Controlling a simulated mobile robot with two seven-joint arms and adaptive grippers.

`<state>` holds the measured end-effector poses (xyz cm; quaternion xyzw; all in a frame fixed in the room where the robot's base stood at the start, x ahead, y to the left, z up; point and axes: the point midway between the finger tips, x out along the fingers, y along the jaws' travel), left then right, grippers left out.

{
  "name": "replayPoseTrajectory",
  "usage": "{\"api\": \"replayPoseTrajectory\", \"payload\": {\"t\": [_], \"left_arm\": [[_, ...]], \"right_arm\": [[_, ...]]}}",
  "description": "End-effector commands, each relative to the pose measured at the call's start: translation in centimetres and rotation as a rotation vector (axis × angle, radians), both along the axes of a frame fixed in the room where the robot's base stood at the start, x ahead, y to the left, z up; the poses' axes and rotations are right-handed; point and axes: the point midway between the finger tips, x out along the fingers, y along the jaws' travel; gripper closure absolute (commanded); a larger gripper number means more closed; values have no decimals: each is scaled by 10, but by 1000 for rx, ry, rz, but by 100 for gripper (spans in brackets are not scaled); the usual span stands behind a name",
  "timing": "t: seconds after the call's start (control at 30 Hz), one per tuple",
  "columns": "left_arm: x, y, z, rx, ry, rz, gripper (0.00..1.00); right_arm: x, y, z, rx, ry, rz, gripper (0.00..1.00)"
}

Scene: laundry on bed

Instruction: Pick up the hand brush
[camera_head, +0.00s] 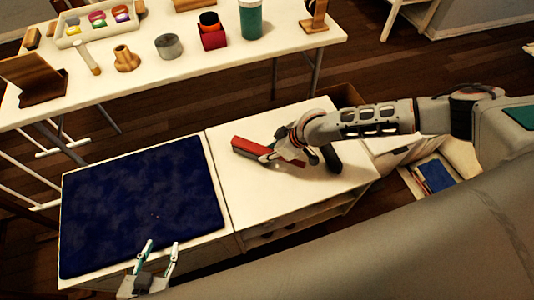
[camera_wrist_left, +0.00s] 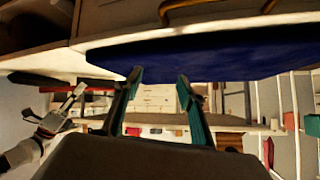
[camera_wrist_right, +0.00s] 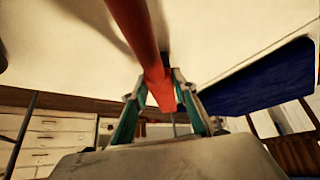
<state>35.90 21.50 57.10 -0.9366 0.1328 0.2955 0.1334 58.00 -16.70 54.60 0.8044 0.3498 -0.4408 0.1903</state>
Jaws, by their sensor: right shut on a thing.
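The red hand brush (camera_head: 250,147) is over the white right-hand top beside the blue mat. In the right wrist view its long red body (camera_wrist_right: 137,35) passes between my right fingers. My right gripper (camera_head: 272,156) is shut on it; the arm hides part of the brush in the head view. I cannot tell whether the brush touches the top. My left gripper (camera_head: 162,247) is open and empty at the front edge of the blue mat. Its spread fingers also show in the left wrist view (camera_wrist_left: 160,80).
The dark blue mat (camera_head: 140,205) covers the left cabinet top and is bare. A long white table (camera_head: 130,80) behind holds a tray (camera_head: 95,22), a wooden stand, a red box (camera_head: 213,38) and a green jar (camera_head: 250,18). The white top (camera_head: 235,190) is clear in front.

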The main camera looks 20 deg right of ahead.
Motion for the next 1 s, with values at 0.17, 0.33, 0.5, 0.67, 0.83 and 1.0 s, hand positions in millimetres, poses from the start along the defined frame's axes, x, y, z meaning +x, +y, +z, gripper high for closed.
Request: {"api": "replayPoseTrajectory", "payload": {"t": [0.17,0.33,0.5,0.67,0.83,1.0], "left_arm": [[7,1,18,-4,-19,4,60],[7,-1,28,-19,-22,8,60],[3,-7,34,-37,-15,9,60],[-5,-11,34,-48,-1,9,60],[-7,-11,33,-51,7,10,60],[-8,-11,31,-51,9,11,60]], "right_arm": [[4,0,52,2,-13,0,100],[4,0,100,2,-13,0,100],[3,0,141,1,-9,1,100],[2,0,168,1,-7,0,100],[2,0,182,1,-4,0,100],[1,0,186,1,-2,0,100]]}}
